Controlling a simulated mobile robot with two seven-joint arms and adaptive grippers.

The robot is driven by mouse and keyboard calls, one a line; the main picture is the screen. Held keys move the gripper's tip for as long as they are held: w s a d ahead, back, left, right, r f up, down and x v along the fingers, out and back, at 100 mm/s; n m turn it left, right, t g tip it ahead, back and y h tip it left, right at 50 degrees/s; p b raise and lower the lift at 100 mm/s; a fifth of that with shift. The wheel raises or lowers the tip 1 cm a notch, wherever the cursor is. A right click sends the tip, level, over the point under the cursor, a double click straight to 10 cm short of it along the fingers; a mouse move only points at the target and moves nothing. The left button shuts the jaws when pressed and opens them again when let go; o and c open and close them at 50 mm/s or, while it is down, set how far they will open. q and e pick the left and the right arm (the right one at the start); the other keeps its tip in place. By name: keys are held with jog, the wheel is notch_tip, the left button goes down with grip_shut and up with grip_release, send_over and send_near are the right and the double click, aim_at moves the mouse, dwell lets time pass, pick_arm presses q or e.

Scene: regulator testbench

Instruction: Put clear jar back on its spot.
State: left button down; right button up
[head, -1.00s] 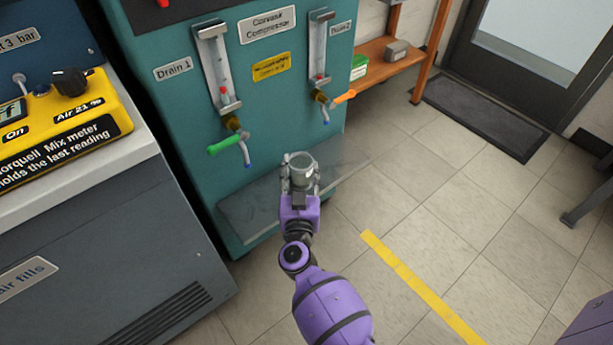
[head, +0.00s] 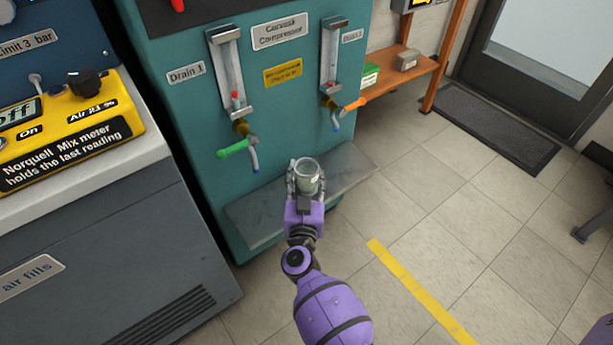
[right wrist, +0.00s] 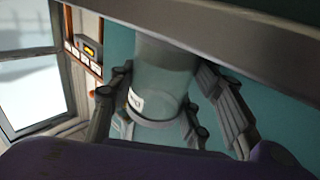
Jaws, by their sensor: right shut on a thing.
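The clear jar (head: 308,178) is held upright, or nearly so, in my right gripper (head: 306,184), whose fingers are shut around it. In the right wrist view the jar (right wrist: 163,80) sits between the fingers and has a small white label low on its side. In the head view the jar appears in front of the grey shelf (head: 255,213) of the teal compressor, below the two drains. I cannot tell whether it touches the shelf. My left gripper is not in view.
The teal compressor (head: 195,110) carries a green-handled drain tap (head: 233,148) and an orange-handled one (head: 350,105) above the shelf. A yellow mix meter (head: 70,130) stands on the left cabinet. An orange rack (head: 430,65) is behind.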

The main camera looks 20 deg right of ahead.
jog(key=shift+f, duration=0.25)
jog(key=o, duration=1.4)
